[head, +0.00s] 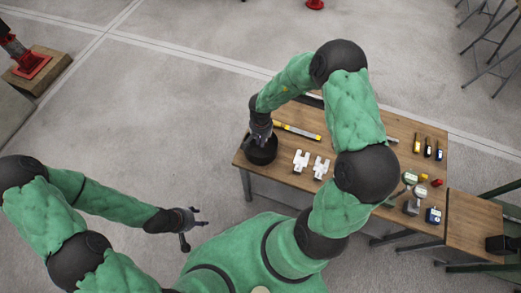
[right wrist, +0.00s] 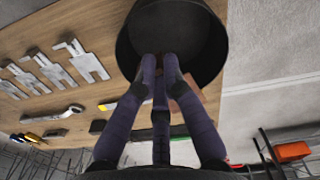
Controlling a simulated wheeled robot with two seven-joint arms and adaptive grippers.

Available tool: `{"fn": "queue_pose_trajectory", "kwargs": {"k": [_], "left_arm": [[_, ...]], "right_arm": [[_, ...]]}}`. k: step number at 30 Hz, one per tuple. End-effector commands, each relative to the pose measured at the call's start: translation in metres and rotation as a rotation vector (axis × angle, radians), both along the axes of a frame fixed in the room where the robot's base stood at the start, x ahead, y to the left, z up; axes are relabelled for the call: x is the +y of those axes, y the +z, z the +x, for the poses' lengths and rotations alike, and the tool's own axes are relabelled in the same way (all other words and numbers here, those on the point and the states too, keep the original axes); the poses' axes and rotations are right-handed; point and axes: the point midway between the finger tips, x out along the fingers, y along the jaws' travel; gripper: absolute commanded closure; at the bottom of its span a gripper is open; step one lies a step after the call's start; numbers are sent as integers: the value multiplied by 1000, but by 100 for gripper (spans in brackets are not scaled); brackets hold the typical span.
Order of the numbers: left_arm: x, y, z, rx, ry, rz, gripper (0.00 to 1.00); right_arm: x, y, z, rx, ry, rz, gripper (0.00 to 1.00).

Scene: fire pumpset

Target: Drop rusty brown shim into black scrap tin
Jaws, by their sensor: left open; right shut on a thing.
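The black scrap tin (head: 262,156) stands at the left end of the wooden table, and it fills the upper middle of the right wrist view (right wrist: 208,30). My right gripper (head: 262,138) is at the tin, its fingers pointing over the tin's mouth in the right wrist view (right wrist: 160,68). It is shut on the rusty brown shim (right wrist: 187,85), of which only a small reddish-brown patch shows between the fingers. The fingers hide the rest, and I cannot tell how deep they reach. My left gripper (head: 190,225) is open and empty, off the table over the floor.
A side table (head: 470,225) adjoins at the right.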

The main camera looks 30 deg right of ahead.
Motion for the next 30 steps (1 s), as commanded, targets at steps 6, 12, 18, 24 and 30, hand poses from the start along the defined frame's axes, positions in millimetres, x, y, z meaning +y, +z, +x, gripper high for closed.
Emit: {"fn": "queue_pose_trajectory", "kwargs": {"k": [6, 12, 18, 24, 30], "left_arm": [[0, -20, 0, 0, 0, 0, 48], [0, -24, 0, 0, 0, 0, 48], [0, -24, 0, 0, 0, 0, 48], [0, -24, 0, 0, 0, 0, 48], [0, -24, 0, 0, 0, 0, 48]], "right_arm": [[0, -12, 0, -1, 0, 0, 100], [0, -14, 0, -1, 1, 0, 100], [0, -13, 0, -1, 1, -1, 100], [0, -13, 0, -1, 1, -1, 63], [0, -13, 0, 0, 1, 0, 63]]}}
